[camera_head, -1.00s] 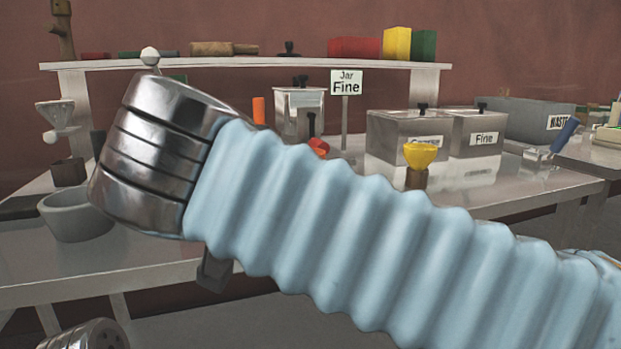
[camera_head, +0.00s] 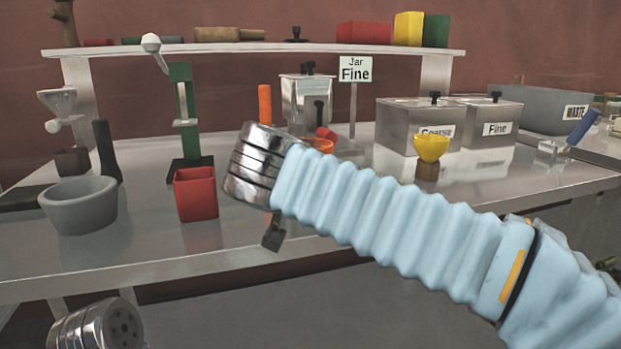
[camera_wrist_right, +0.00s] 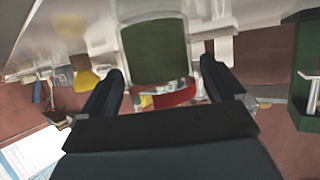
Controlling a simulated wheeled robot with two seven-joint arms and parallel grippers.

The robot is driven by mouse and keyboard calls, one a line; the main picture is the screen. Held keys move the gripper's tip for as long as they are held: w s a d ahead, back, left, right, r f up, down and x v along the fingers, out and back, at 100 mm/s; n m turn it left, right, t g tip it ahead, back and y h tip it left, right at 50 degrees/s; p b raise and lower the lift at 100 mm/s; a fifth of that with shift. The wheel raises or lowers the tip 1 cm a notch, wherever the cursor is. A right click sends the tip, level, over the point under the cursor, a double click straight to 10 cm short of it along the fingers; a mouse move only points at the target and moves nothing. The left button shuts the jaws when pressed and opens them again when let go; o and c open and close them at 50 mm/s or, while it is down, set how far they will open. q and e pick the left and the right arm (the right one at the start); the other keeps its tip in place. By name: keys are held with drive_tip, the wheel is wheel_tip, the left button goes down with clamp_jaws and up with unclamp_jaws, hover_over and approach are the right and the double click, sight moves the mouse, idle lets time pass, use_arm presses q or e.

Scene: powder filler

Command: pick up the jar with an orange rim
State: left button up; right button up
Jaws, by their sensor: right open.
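The jar's orange rim (camera_head: 319,144) shows in the head view on the table, just beyond my right wrist, which hides its body. My right gripper (camera_wrist_right: 161,68) is open, with one dark finger on each side of the jar. I cannot tell whether either finger touches it.
A red box (camera_head: 196,194), green stand (camera_head: 182,110) and grey bowl (camera_head: 80,204) are left of my right wrist. A yellow funnel (camera_head: 431,147) and Coarse (camera_head: 408,125) and Fine (camera_head: 487,122) bins are to the right. A "Jar Fine" sign (camera_head: 354,69) stands behind.

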drive_tip(key=shift+w+d+f, duration=0.1)
drive_tip(key=shift+w+f, duration=0.1)
drive_tip(key=shift+w, duration=0.3)
drive_tip(key=c, duration=1.1)
drive_tip(key=shift+c, duration=0.2)
drive_tip(key=shift+r, duration=0.15)
